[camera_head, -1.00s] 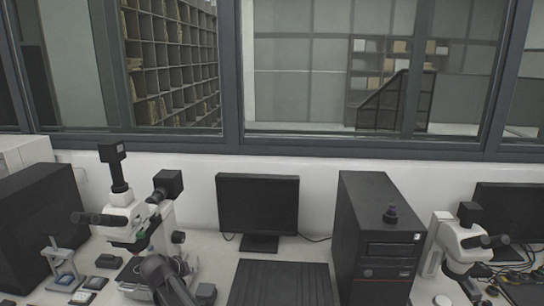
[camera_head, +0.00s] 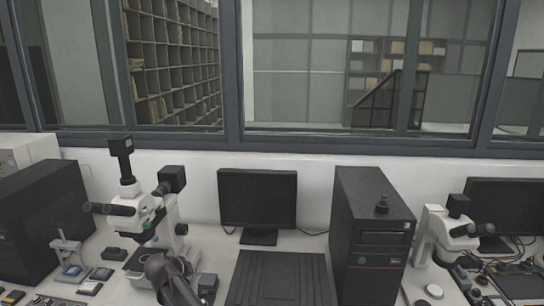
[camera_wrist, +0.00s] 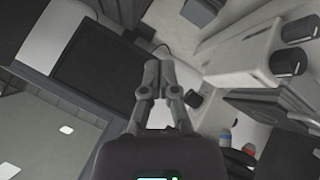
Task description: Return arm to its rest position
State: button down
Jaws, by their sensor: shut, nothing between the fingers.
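My gripper (camera_wrist: 158,68) shows in the wrist view with its two grey fingers close together at the tips and nothing between them. It hangs free in front of the bench equipment, and I see no contact. In the head view, a dark part of my arm (camera_head: 170,278) rises from the bottom edge, in front of the left microscope (camera_head: 150,215). I cannot make out the gripper's fingers in that view.
A second microscope (camera_head: 437,235) is at the right and a black box (camera_head: 40,215) at the left. A window wall (camera_head: 300,142) runs behind. The wrist view shows a white microscope body (camera_wrist: 245,50).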

jog(key=d+f+g, duration=0.1)
jog(key=d, duration=0.6)
jog(key=s+d+f+m+g, duration=0.1)
jog(key=d, duration=0.7)
jog(key=s+d+f+m+g, duration=0.1)
jog(key=d+g, duration=0.1)
jog(key=d, duration=0.6)
jog(key=shift+s+d+f, duration=0.1)
jog(key=shift+f, duration=0.25)
jog(key=s+d+f+m+g+y, duration=0.1)
jog(key=s+d+g+y, duration=0.1)
jog(key=s+d, duration=0.55)
jog(key=s+d+f+m+g+y, duration=0.15)
jog(key=s+d, duration=0.25)
jog(key=d, duration=0.7)
notch_tip(320, 180, down, 10)
jog(key=s+b, duration=0.2)
jog(key=b, duration=0.8)
jog(key=shift+s+d+r+g, duration=0.2)
jog(key=shift+s+r+g, duration=0.05)
jog(key=shift+s+g, duration=0.1)
